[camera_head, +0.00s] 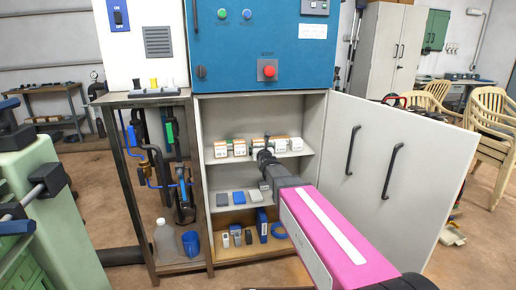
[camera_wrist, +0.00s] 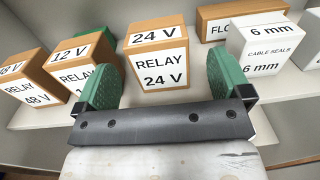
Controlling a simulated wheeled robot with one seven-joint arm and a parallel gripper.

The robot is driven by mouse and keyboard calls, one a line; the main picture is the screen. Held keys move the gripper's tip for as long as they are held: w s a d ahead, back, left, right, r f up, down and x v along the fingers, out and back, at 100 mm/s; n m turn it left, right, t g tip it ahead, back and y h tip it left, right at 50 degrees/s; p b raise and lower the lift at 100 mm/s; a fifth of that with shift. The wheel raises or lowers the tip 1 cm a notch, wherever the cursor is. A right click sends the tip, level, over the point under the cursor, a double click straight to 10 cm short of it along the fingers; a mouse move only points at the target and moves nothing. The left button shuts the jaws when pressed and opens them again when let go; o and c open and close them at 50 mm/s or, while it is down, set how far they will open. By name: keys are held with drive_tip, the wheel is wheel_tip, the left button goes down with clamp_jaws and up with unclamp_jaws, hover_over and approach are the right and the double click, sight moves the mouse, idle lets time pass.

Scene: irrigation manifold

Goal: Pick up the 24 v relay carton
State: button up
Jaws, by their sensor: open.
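The 24 V relay carton (camera_wrist: 158,62) is a brown box with white labels reading "24 V" and "RELAY 24 V". It stands on a shelf in the wrist view, between and beyond the two green fingers of my gripper (camera_wrist: 165,85). The gripper is open with nothing between its pads that I can see held. In the head view, my gripper (camera_head: 267,150) reaches into the cabinet at the upper shelf; the arm hides part of the carton row there, and the labels are too small to read.
Left of it stand the 12 V relay carton (camera_wrist: 75,72), close to the left finger, and the 48 V relay carton (camera_wrist: 28,82). To the right are a white cable seals box (camera_wrist: 262,45) and a brown carton (camera_wrist: 228,18). The cabinet door (camera_head: 400,150) stands open at right.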

sight(258, 143)
drive_tip(key=w, duration=0.2)
drive_tip(key=w+a, duration=0.1)
drive_tip(key=w, duration=0.2)
drive_tip(key=shift+r, duration=0.15)
drive_tip(key=c, duration=1)
